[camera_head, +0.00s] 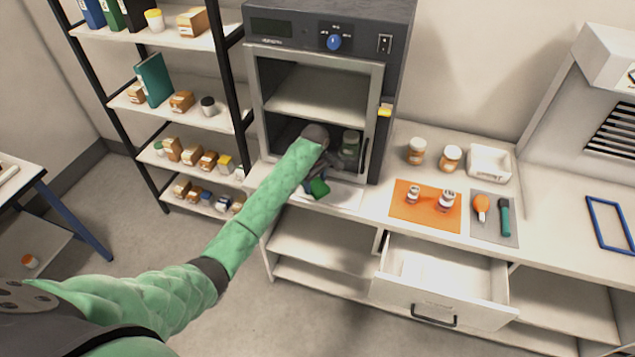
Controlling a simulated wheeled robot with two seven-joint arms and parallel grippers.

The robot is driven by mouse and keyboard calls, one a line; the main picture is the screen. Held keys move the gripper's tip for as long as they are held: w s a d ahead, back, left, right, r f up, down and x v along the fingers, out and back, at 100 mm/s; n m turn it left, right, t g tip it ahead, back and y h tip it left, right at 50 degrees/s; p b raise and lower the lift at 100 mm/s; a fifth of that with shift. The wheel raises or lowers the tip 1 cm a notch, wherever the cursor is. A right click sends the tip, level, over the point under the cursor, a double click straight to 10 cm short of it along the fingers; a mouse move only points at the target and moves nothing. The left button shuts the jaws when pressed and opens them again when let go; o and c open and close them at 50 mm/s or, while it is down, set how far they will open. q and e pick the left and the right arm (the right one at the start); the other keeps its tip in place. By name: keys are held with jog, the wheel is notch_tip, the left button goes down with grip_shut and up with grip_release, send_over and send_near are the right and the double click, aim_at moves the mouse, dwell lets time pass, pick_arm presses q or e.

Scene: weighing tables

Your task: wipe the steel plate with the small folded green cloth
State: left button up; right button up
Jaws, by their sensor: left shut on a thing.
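My left arm reaches across to the counter in front of the cabinet with the glass door. My left gripper (314,179) is shut on the small folded green cloth (320,189), which hangs below its fingers. A pale flat plate (345,197), apparently the steel plate, lies on the counter in front of the cabinet. The cloth is over its left part; I cannot tell whether it touches the plate. My arm and gripper hide part of the plate's left side. My right gripper is out of view.
The cabinet (375,95) stands behind my gripper, with a jar (351,143) inside. An orange mat (411,212) with two small jars lies to the right. Below it an open drawer (440,290) juts out. A shelf rack (207,120) stands left.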

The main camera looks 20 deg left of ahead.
aim_at(315, 184)
pick_arm(q)
jog(key=shift+r, duration=0.1)
jog(key=shift+r, duration=2.9)
jog(key=shift+r, duration=1.5)
jog(key=shift+m, duration=0.3)
